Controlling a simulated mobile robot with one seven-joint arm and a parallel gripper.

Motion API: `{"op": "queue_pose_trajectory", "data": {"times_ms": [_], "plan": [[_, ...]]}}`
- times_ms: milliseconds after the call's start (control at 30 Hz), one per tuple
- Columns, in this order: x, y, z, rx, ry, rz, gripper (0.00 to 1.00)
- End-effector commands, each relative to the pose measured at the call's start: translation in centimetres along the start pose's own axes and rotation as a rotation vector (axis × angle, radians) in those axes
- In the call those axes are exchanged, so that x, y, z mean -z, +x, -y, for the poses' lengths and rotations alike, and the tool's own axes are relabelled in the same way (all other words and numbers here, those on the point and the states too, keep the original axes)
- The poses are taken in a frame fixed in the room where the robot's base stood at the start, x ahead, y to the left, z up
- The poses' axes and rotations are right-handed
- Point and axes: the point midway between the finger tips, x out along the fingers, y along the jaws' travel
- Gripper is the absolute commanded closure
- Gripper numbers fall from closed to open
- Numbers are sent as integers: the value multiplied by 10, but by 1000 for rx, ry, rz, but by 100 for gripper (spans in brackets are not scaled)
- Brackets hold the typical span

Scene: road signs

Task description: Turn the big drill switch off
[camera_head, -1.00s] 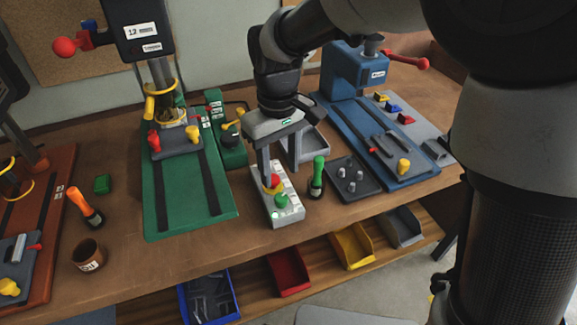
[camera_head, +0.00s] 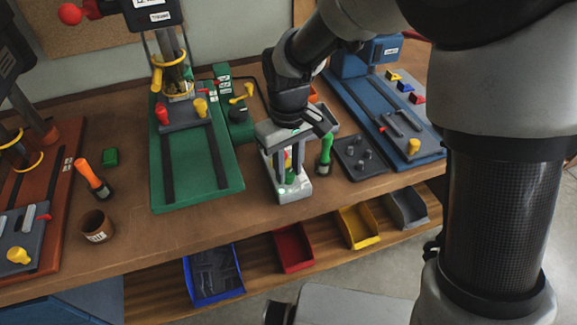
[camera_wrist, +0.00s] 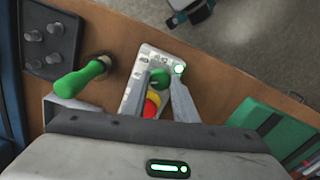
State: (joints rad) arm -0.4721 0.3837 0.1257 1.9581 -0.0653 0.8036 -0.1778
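A light switch box (camera_head: 298,190) with a green button and a red-and-yellow button stands near the bench's front edge. In the wrist view, the green button (camera_wrist: 153,82) and the red button (camera_wrist: 151,106) show between my fingers. A small lamp (camera_wrist: 179,69) glows green by the right fingertip. My gripper (camera_wrist: 161,80) is open, its fingers on either side of the buttons. Whether they touch the box is unclear. In the head view my gripper (camera_head: 285,170) hides part of the box. A green drill press (camera_head: 200,180) stands left of it, with a yellow-levered green box (camera_head: 239,115) alongside.
A green-handled tool (camera_head: 325,155) stands close to the right of my gripper. A dark peg tray (camera_head: 360,158) and a blue machine (camera_head: 390,125) lie farther right. An orange-handled tool (camera_head: 93,180) and a brown cup (camera_head: 96,225) stand left. Coloured bins (camera_head: 292,248) sit below the front edge.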

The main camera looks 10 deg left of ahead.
Motion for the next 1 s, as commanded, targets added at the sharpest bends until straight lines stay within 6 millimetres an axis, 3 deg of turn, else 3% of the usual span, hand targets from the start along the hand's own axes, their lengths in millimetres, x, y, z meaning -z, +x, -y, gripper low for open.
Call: {"op": "queue_pose_trajectory", "data": {"times_ms": [100,467,1000], "plan": [[0,0,0,0,0,0,96],[0,0,0,0,72,-1,96],[0,-1,0,0,526,-1,96]]}}
